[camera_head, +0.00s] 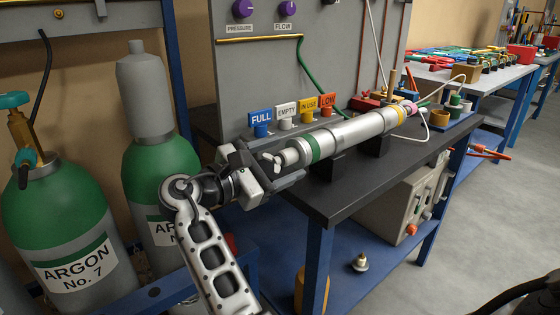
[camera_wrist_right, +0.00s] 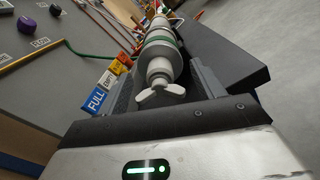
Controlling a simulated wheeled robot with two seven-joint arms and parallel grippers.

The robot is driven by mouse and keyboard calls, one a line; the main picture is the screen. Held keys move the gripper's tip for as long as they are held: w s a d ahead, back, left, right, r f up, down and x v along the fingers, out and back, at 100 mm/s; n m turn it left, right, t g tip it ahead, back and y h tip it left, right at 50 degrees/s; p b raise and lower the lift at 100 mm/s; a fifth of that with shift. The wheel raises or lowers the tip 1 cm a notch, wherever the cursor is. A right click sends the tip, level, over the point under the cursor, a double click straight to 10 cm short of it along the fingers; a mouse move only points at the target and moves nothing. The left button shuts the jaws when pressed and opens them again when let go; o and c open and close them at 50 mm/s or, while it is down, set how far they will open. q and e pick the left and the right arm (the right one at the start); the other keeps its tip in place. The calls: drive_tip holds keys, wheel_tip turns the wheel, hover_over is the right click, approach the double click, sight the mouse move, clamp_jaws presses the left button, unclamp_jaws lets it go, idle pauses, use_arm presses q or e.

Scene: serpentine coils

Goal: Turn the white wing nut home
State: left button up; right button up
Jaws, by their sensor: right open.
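The white wing nut (camera_head: 270,161) sits on the near end of a silver cylinder (camera_head: 345,134) with a green band. The cylinder lies on two black supports on a dark bench. In the right wrist view the wing nut (camera_wrist_right: 160,93) shows its two wings spread roughly sideways, at the end of a pale stem. My right gripper (camera_head: 275,164) is open around the wing nut's end of the cylinder, one finger on each side. In the wrist view a gap shows between the wings and both fingers. My left gripper is not in view.
Coloured tags, FULL (camera_head: 261,120) among them, stand along the bench behind the cylinder. Argon bottles (camera_head: 72,230) stand at the left. A panel (camera_head: 310,70) with purple knobs rises behind.

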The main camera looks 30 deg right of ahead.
drive_tip(key=c, duration=1)
